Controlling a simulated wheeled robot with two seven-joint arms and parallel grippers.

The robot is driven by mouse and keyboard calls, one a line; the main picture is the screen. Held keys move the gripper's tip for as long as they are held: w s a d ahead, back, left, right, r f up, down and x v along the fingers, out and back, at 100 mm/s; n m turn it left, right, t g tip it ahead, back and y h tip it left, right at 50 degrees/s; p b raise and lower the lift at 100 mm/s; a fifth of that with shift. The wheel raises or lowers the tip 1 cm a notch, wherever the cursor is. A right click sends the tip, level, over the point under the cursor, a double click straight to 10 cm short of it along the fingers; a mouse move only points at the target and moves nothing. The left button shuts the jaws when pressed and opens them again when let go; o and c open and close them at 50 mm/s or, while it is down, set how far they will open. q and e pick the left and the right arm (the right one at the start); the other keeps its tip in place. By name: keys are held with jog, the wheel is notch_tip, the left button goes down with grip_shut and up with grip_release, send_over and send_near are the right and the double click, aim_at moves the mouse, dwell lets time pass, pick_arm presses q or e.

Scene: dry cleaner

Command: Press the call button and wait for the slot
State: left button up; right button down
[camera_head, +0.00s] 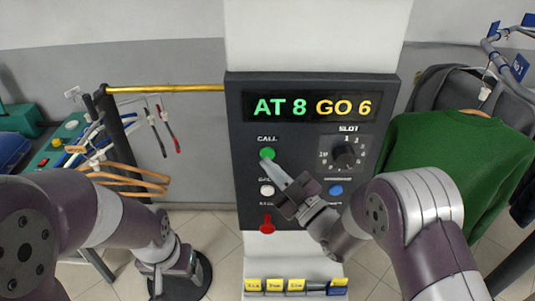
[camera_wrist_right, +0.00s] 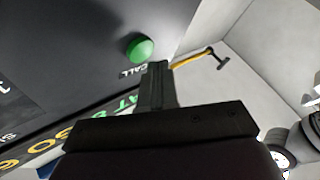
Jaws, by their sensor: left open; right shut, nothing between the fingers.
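The dark control panel (camera_head: 300,112) is upright on a white column, and its display (camera_head: 311,107) reads "AT 8 GO 6". The green call button (camera_head: 267,153) is at the panel's left under the word CALL; it also shows in the right wrist view (camera_wrist_right: 140,49). My right gripper (camera_head: 267,164) is shut and empty, its tips just below the green button in the head view. I cannot tell whether they touch it. In the right wrist view the shut fingers (camera_wrist_right: 153,68) point up beside the CALL label, with the button above them. My left gripper (camera_head: 182,266) is open, low at the left.
A brass rail (camera_head: 165,88) with hangers is left. A green sweater (camera_head: 440,175) hangs right. Yellow tags (camera_head: 274,285) line the bottom.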

dwell(0.4)
jog(key=shift+w+b, duration=0.4)
jog(key=shift+w, duration=0.05)
jog(key=shift+w+b, duration=0.35)
jog(key=shift+w, duration=0.05)
dwell(0.5)
jog(key=shift+s, duration=0.9)
